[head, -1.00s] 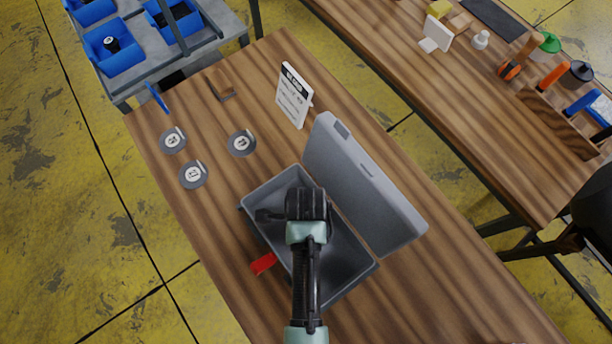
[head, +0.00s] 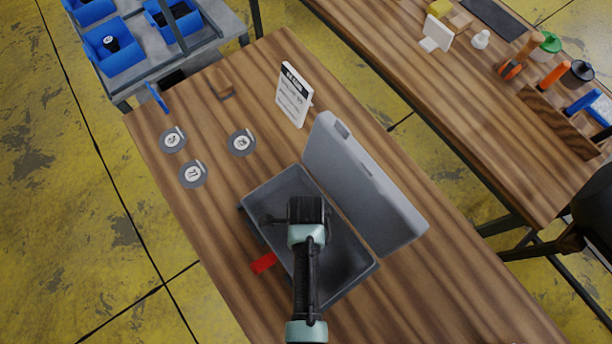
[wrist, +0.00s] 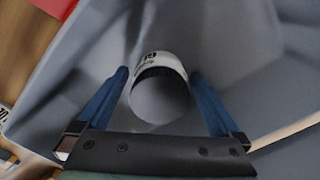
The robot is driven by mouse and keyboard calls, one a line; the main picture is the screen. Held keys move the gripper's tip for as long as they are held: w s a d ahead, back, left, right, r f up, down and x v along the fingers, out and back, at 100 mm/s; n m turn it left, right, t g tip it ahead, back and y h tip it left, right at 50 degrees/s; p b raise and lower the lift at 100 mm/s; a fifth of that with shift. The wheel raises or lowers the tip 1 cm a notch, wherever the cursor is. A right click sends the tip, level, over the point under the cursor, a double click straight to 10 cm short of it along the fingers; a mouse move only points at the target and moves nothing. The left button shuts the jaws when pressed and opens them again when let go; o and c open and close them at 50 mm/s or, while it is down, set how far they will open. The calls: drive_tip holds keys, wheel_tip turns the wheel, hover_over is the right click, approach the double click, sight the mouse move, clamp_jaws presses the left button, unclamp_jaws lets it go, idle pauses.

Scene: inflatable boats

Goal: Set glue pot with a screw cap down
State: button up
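A white glue pot (wrist: 160,66) with printed lettering and a dark ridged band shows in the wrist view, inside the grey case (wrist: 255,60). My gripper (wrist: 158,76) has its two blue fingers on either side of the pot, with a narrow gap at each side, so it looks open around it. In the head view, my gripper (head: 306,212) is over the open grey case (head: 349,285), and my wrist hides the pot and the fingertips. I cannot tell whether the pot rests fully on the case floor.
The case's lid (head: 365,185) stands open on its right. A red tag (head: 263,263) is at its left side. Several grey labelled discs (head: 241,142) and a white sign (head: 294,95) are farther back on the wooden table. Bare wood lies right of the lid.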

wheel_tip(320, 180, up, 12)
drive_tip(key=shift+w+r+p, duration=0.1)
drive_tip(key=shift+p, duration=0.2)
drive_tip(key=w+r+n+t, duration=0.55)
drive_tip(key=w+r, duration=0.55)
drive_tip(key=r, duration=0.4)
drive_tip(key=w+r+n+t, duration=0.4)
drive_tip(key=w+r+t, duration=0.3)
drive_tip(key=w+r, duration=0.6)
drive_tip(key=s+r+n+t, duration=0.2)
drive_tip(key=r+n+t, duration=0.15)
drive_tip(key=r, duration=1.05)
drive_tip(key=s+r+n+t, duration=0.2)
drive_tip(key=r+t, duration=0.3)
drive_tip(key=r, duration=0.8)
drive_tip(key=s+r+n+t, duration=0.4)
drive_tip(key=s+r+t, duration=0.2)
drive_tip(key=s+r, duration=0.5)
wheel_tip(320, 180, up, 5)
drive_tip(key=shift+f+n, duration=0.2)
drive_tip(key=shift+n, duration=0.2)
